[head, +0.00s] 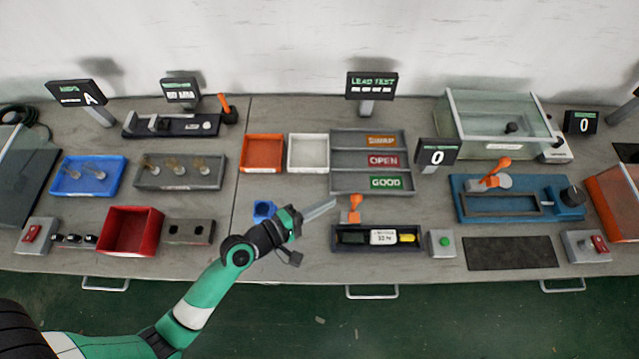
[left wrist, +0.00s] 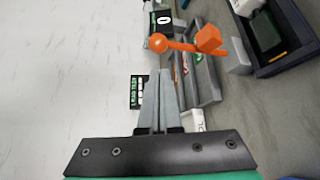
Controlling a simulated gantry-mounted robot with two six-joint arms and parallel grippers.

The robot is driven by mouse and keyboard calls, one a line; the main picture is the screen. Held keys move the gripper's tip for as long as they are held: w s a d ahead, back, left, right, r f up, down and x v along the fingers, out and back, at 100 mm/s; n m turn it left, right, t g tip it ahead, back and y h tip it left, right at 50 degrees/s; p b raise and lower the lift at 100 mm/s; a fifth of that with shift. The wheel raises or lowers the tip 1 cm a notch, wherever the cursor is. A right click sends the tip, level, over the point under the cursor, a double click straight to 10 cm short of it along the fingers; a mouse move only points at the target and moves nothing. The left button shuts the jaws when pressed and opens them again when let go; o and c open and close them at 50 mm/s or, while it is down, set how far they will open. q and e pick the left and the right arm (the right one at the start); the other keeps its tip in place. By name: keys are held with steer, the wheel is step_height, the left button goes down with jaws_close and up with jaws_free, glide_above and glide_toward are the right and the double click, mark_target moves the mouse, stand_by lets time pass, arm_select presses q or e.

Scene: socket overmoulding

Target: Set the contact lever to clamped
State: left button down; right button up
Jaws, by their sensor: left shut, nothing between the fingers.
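An orange lever (head: 351,208) stands at the back left of a dark test fixture (head: 376,247) at the front middle of the bench; I take it as the contact lever. In the left wrist view the orange lever (left wrist: 182,43) shows as a ball and a block joined by a bar, just beyond the fingertips. My left gripper (head: 332,204) is shut and empty, its tips close to the left of the lever. In the left wrist view its fingers (left wrist: 159,76) lie together; I cannot tell if they touch the lever. My right gripper is not in view.
The labelled tray stack (head: 331,172) lies behind the lever, with a display reading 0 (head: 437,153) to its right. A blue cup (head: 264,209) is beside my left wrist. A green button box (head: 441,243) sits right of the fixture. Another orange lever (head: 494,172) is on the blue fixture.

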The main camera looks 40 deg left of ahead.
mark_target(354, 209)
arm_select(q)
steer(key=x, duration=0.6)
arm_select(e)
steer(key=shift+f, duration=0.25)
arm_select(q)
steer(key=shift+b, duration=0.3)
